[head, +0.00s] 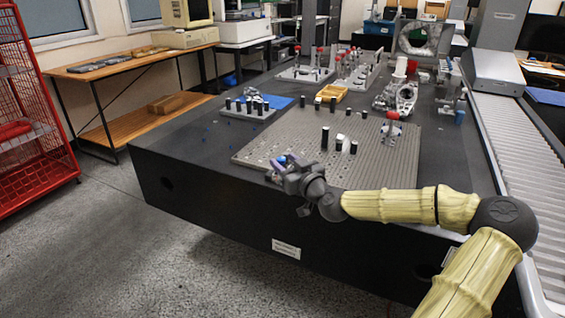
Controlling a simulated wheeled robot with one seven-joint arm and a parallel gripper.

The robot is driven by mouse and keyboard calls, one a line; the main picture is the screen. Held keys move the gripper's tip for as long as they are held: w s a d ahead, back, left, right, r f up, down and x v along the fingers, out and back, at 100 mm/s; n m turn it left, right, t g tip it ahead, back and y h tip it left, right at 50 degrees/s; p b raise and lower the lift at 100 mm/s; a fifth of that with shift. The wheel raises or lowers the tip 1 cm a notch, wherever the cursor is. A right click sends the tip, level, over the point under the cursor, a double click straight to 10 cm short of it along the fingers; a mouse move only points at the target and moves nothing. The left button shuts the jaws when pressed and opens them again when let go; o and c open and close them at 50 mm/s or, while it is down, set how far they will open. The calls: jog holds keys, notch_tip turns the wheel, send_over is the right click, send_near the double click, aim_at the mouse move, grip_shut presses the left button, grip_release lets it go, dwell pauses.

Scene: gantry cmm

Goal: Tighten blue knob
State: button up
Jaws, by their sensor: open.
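A small blue knob (281,159) shows right at my gripper, near the front left edge of the grey perforated plate (370,172). My gripper (278,167) is open, with its fingers around or beside the knob; I cannot tell which. The gripper hides the knob's lower part and what it sits on. Whether the fingers touch the knob is too small to tell. My arm reaches in from the lower right, low over the front edge of the dark table.
Black and white posts (325,138) and a red-topped clamp (392,115) stand on the plate behind my gripper. A block with black pins (247,110) is at the back left. A roller conveyor (510,150) runs along the right. The table's left front is clear.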

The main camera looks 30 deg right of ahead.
jog(key=shift+s+a, duration=0.15)
grip_shut()
